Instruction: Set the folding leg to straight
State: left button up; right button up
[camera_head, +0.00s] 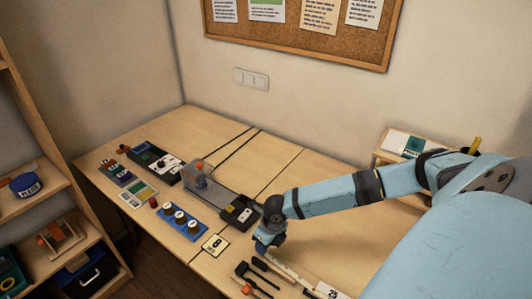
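I cannot make out a folding leg with certainty. A device with a grey bar (219,193) lies mid-table, with an upright see-through housing around an orange-topped part (200,177) at its left end. A black box (239,212) sits at its right end. My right arm comes in from the right, and its gripper (268,242) points down at the table's front, just right of the black box. Its fingertips are too small and turned away to show whether they are open or what they touch. My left gripper is not in view.
A blue board with several round knobs (181,218) and a card marked 8 (215,245) lie near the front edge. Dark-handled tools (252,276) and a pale strip (290,273) lie below my gripper. A shelf (60,185) stands left. The table's back middle (240,150) is clear.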

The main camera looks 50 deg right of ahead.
notch_tip(320, 180, up, 13)
jog(key=s+d, duration=0.1)
jog(key=shift+s+d+f, duration=0.2)
jog(key=shift+s+d, duration=0.05)
jog(key=shift+d, duration=0.15)
jog(key=s+a+f+m+t+y+p, duration=0.1)
jog(key=a+f+m+t+y+p, duration=0.15)
jog(key=a+m, duration=0.65)
jog(key=s+a+f+m+t+y+p, duration=0.1)
jog(key=a+f+m+t+y+p, duration=0.15)
jog(key=a+m, duration=0.7)
jog(key=s+a+f+m+t+h+p, duration=0.1)
jog(key=s+a+m+t+h+p, duration=0.1)
jog(key=s+m, duration=0.7)
jog(key=a+m+t+h, duration=0.1)
jog(key=m+t, duration=0.1)
jog(key=m, duration=0.4)
jog(key=shift+s+a+f+t, duration=0.15)
jog(key=shift+t, duration=0.25)
